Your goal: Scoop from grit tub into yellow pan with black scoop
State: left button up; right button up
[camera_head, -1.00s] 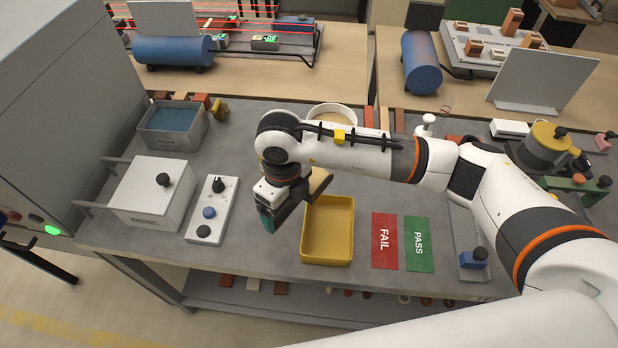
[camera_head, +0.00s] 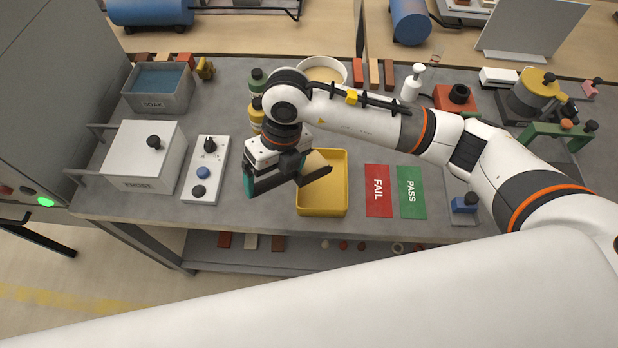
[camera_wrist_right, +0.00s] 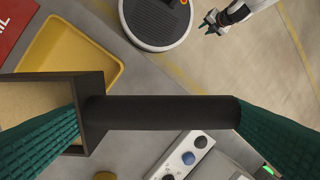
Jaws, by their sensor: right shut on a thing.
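My right gripper (camera_head: 270,180) is shut on the handle of the black scoop (camera_wrist_right: 160,112). The scoop's square bowl holds tan grit (camera_wrist_right: 40,105) and appears roughly level. In the head view the bowl overlaps the upper left part of the yellow pan (camera_head: 322,212), above it. The visible pan floor is plain yellow; part is hidden by the scoop. The grit tub (camera_head: 343,68), round and cream-coloured with tan grit, stands behind my right arm, which partly hides it. My left gripper (camera_wrist_right: 210,22) shows small in the wrist view, fingers apart and empty, away from the table.
Red FAIL (camera_head: 378,190) and green PASS (camera_head: 411,192) mats lie right of the pan. A switch panel (camera_head: 205,168), a white lidded box (camera_head: 142,158) and a soak tank (camera_head: 160,90) are left. Bottles (camera_head: 257,80) stand close behind my right wrist.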

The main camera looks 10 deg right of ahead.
jog(key=shift+w+d+f+b, duration=0.1)
jog(key=shift+d+b, duration=0.1)
jog(key=shift+b, duration=0.1)
jog(key=shift+w+d+g+y+b, duration=0.1)
jog(key=shift+d+g+y+b, duration=0.2)
jog(key=shift+y+b, duration=0.3)
jog(key=shift+w+d, duration=0.1)
jog(key=shift+d, duration=0.05)
jog(key=shift+w+d+r+g+y+b, duration=0.2)
jog(key=shift+d+r+g+y+b, duration=0.1)
jog(key=shift+d+r+y+b, duration=0.4)
jog(key=shift+w+r+y, duration=0.1)
jog(key=shift+r+y, duration=0.15)
jog(key=shift+y, duration=0.05)
